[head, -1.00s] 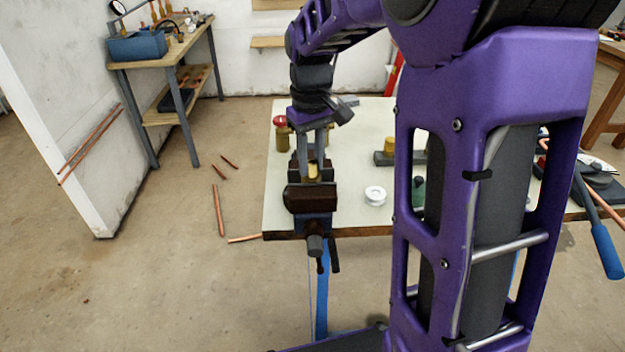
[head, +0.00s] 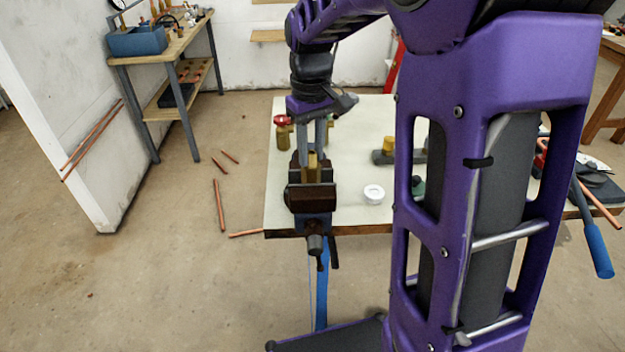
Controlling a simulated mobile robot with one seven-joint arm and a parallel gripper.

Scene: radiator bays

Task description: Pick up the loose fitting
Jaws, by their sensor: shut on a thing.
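The loose fitting is a small brass piece (head: 312,166) at the vise (head: 312,198) on the front left of the bench. It stands upright, showing between the dark vise jaws; its lower end is hidden by the front jaw. My gripper (head: 313,155) points straight down over the vise. Its two grey fingers are shut on the fitting, one on each side. Whether the fitting still touches the vise I cannot tell from here.
The pale bench top (head: 350,185) holds a white tape roll (head: 373,194), a red-topped brass valve (head: 283,132) behind the vise, and another brass piece on a dark block (head: 386,152). Copper pipes (head: 219,205) lie on the floor at left.

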